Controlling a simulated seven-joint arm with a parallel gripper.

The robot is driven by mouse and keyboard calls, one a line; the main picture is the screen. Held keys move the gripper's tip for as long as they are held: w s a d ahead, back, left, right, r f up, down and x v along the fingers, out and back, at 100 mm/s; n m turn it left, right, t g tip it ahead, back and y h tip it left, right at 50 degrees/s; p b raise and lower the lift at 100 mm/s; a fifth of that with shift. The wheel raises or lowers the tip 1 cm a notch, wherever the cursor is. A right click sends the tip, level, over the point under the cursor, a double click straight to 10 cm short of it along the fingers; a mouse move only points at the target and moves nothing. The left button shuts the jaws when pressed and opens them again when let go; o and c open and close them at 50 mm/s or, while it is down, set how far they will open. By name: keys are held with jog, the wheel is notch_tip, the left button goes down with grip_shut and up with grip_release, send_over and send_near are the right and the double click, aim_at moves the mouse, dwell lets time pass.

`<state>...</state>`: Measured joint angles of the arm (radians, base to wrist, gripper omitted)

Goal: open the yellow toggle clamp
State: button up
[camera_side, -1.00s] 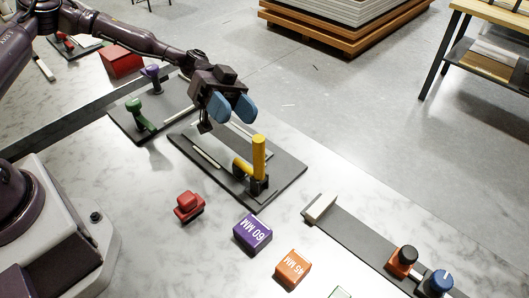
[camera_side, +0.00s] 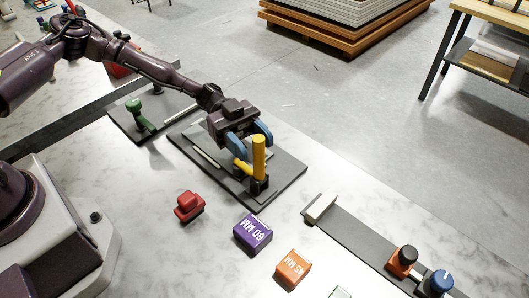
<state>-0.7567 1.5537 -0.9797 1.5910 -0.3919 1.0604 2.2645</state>
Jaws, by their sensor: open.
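The yellow toggle clamp (camera_side: 259,158) stands on a dark base plate (camera_side: 286,178) near the middle of the view. Its handle is upright and its yellow arm (camera_side: 242,169) lies low, pointing left over the plate. My gripper (camera_side: 249,142) has blue fingers and is open. It is just behind and left of the upright handle, with the fingers close around its upper part. I cannot tell whether either finger touches the handle. The handle hides part of the right finger.
A green clamp (camera_side: 139,115) stands on another plate to the left. A dark strip with knobs (camera_side: 404,259) is at the right.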

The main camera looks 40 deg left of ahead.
jog(key=shift+s+d, duration=0.2)
jog(key=shift+d, duration=0.8)
jog(key=shift+s+d, duration=0.2)
jog(key=shift+d, duration=0.8)
grip_shut()
